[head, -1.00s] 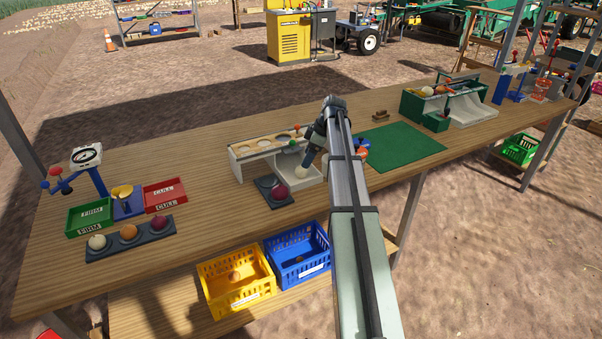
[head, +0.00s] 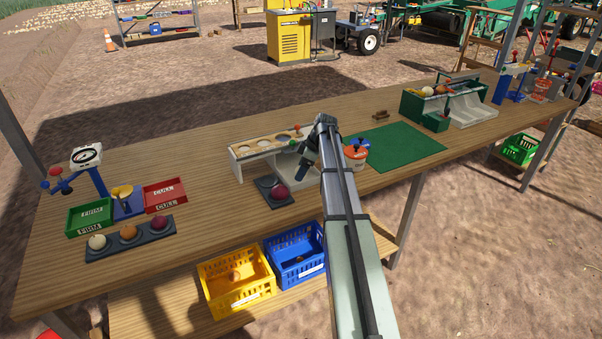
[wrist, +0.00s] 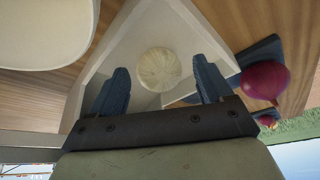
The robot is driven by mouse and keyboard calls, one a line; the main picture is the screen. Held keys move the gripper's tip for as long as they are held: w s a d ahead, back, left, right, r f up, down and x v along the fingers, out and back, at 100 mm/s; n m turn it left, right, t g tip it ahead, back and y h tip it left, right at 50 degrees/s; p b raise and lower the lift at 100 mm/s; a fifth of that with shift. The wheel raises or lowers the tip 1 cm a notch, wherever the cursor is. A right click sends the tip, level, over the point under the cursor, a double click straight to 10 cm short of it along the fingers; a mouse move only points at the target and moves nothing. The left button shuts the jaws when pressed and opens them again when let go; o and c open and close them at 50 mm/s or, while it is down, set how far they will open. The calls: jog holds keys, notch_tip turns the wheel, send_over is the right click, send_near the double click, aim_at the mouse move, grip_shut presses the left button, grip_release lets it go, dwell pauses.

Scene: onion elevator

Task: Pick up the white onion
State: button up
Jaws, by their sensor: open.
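The white onion (wrist: 158,69) is a round, pale bulb lying in a white tray-like chute (wrist: 130,60) in the wrist view. The chute also shows in the head view (head: 290,172), but there the onion is hidden by my gripper. My gripper (head: 304,164) points down over the chute. In the wrist view my gripper (wrist: 160,74) is open, with one dark finger to each side of the onion's near edge. I cannot tell whether either finger touches it.
A red onion (head: 280,192) sits in a dark tray right in front of the chute; it shows right in the wrist view (wrist: 265,80). A wooden rack with round holes (head: 270,142) stands behind. A white-and-orange container (head: 355,155) is to the right.

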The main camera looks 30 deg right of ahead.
jog(key=shift+c, duration=0.4)
jog(key=c, duration=1.1)
jog(key=shift+o, duration=0.2)
jog(key=shift+s+r, duration=0.25)
jog(key=shift+r, duration=0.3)
notch_tip(320, 180, up, 5)
jog(key=shift+w+r, duration=0.1)
jog(key=shift+r, duration=0.05)
jog(key=shift+s+r, duration=0.4)
jog(key=shift+s, duration=0.25)
jog(key=s, duration=1.8)
jog(key=shift+s, duration=0.25)
jog(key=shift+f, duration=0.1)
